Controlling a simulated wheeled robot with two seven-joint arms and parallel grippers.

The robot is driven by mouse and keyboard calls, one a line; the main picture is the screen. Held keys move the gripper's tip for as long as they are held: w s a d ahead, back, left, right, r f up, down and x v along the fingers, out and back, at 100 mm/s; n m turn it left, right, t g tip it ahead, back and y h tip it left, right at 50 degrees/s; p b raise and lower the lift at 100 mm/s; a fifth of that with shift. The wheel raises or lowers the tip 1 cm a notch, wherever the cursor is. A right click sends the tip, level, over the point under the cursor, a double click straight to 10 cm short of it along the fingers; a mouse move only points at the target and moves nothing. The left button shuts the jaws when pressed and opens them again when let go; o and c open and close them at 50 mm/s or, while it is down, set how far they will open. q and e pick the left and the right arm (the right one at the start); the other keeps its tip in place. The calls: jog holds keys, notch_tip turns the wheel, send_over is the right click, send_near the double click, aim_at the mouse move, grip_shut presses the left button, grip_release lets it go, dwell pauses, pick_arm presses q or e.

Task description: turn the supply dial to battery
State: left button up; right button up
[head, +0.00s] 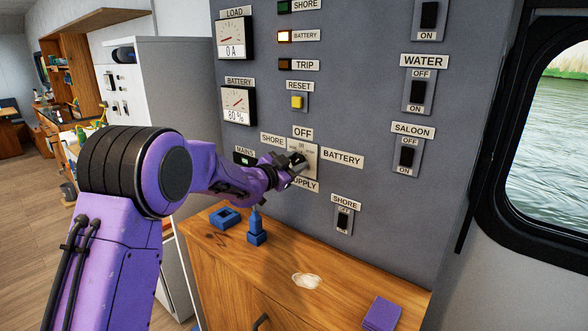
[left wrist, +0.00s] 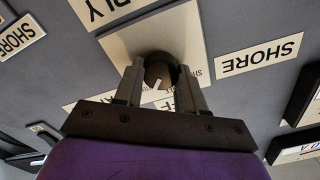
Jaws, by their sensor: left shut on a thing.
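The supply dial (left wrist: 160,68) is a dark round knob with a white pointer mark, on a pale square plate (head: 307,149). In the left wrist view its mark points down and slightly left, toward the OFF label's side; the exact setting is unclear. The labels around the plate read OFF (head: 303,132) above, SHORE (head: 272,139) left and BATTERY (head: 342,159) right in the head view. My left gripper (head: 297,166) is shut on the knob, one finger on each side. It hides part of the dial in the head view. My right gripper is out of view.
Meters, a yellow reset button (head: 297,102) and several switches surround the dial. A wooden counter (head: 335,285) below holds blue blocks (head: 257,237), a pale patch (head: 306,280) and a purple square (head: 382,313).

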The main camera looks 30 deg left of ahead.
pick_arm(q)
jog(key=shift+m, duration=0.3)
dwell(0.4)
jog(key=o, duration=1.1)
jog(key=shift+c, duration=0.2)
jog(key=s+b, duration=0.3)
jog(key=s, duration=0.7)
jog(key=shift+s+a+b, duration=0.2)
jog(key=shift+a+b, duration=0.1)
jog(key=shift+a, duration=0.1)
jog(key=shift+f, duration=0.1)
